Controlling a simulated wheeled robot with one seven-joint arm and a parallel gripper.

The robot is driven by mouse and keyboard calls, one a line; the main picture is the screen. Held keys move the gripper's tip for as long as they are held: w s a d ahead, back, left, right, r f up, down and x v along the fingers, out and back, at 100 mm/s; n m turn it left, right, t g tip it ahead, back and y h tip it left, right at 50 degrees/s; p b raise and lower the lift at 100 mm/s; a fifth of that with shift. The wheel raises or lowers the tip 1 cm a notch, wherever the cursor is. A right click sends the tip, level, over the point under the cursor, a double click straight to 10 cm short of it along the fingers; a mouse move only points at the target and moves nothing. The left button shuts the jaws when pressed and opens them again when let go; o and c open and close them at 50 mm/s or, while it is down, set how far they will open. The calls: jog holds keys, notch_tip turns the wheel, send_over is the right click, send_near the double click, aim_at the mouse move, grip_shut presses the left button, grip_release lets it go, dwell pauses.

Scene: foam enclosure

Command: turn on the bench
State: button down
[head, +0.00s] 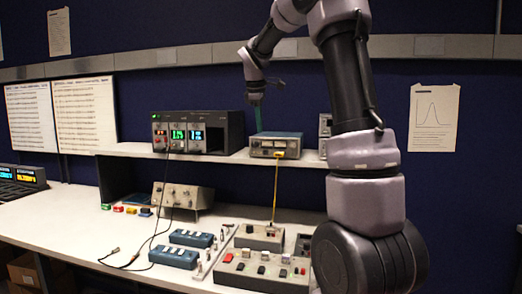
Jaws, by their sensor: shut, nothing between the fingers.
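The bench (110,240) is a long pale worktop with a raised shelf (130,149) above it. A panel box (265,270) with a red rocker and several small buttons sits at the front of the worktop. A smaller grey box (258,238) with knobs stands just behind it, and a yellow cable rises from it. My gripper (257,128) points down, shut and empty, with its slim teal fingers just above or behind the blue-grey meter box (276,145) on the shelf. I cannot tell whether it touches that box. My arm hides the right end of the bench.
A black instrument rack (198,132) with lit green displays stands on the shelf. A beige instrument (183,196) and blue terminal boxes (174,257) are on the worktop, with a dark cable looping down to them. The left part of the worktop is mostly clear.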

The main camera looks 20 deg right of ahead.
aim_at(266, 152)
jog(key=x, duration=0.3)
jog(key=w+x, duration=0.1)
jog(key=x, duration=0.3)
jog(key=d+x, duration=0.1)
jog(key=x, duration=0.3)
jog(key=shift+w+d+r, duration=0.1)
jog(key=shift+w+r, duration=0.15)
jog(key=shift+w, duration=0.1)
jog(key=shift+w+d, duration=0.35)
jog(key=shift+w, duration=0.3)
jog(key=shift+w+d+f, duration=0.15)
jog(key=shift+w+f, duration=0.05)
jog(key=shift+r, duration=0.15)
